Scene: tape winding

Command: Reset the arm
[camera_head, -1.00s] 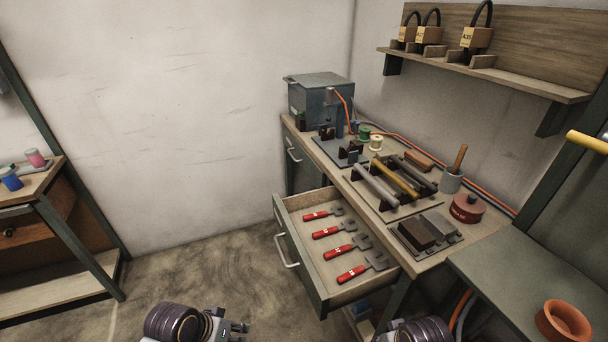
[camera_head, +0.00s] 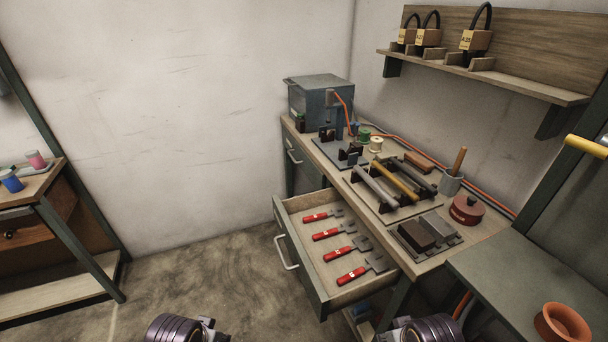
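My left arm shows at the bottom edge of the head view, left of the open drawer; its gripper (camera_head: 217,335) is mostly cut off by the frame, so its fingers cannot be judged. My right arm shows at the bottom edge, below the workbench front; its gripper is not visible. Neither arm touches the bench or the drawer in this view.
An open drawer (camera_head: 318,299) with several red-handled tools (camera_head: 341,254) juts out from the workbench (camera_head: 490,232). The bench carries bars on a rack, blocks, spools and a red pot (camera_head: 467,209). A shelf (camera_head: 520,79) holds padlocks. Floor at left is clear.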

